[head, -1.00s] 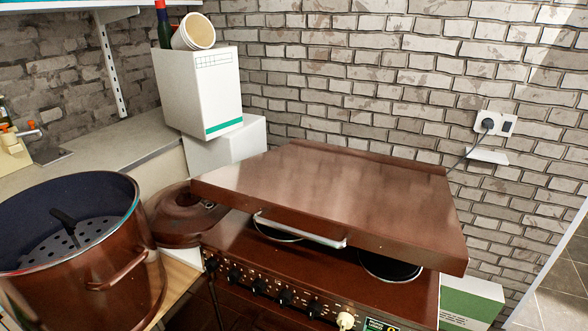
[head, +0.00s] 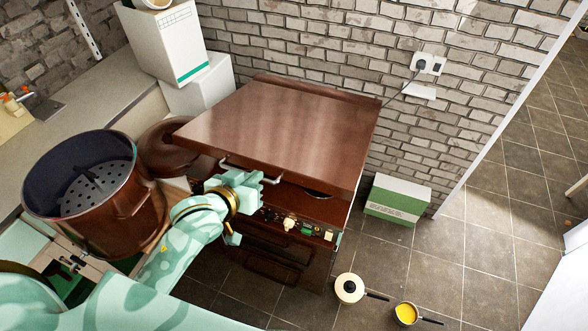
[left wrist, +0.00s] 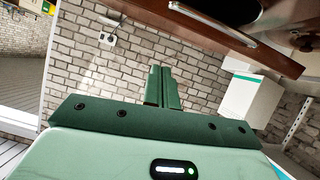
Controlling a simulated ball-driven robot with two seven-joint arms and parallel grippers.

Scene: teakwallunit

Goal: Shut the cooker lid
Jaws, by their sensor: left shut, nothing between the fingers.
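The brown cooker lid (head: 285,125) stands partly open, with a gap between its front edge and the cooker top (head: 300,203). A hot plate (head: 317,193) shows in that gap. The silver lid handle (head: 224,162) is on the lid's front edge, partly hidden by my left gripper (head: 274,180). That gripper is shut and empty at the lid's front edge; I cannot tell whether it touches. In the left wrist view the shut fingers (left wrist: 164,88) show against the brick wall, with the lid's edge (left wrist: 240,42) and handle (left wrist: 215,16) at upper right. My right gripper is not in view.
A large brown pot (head: 130,197) stands left of the cooker, near my left arm. A brown lidded pot (head: 165,150) is behind it. White boxes (head: 172,45) stand at the back left. A saucepan (head: 349,288) and a yellow-filled pan (head: 406,313) are on the floor, front right.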

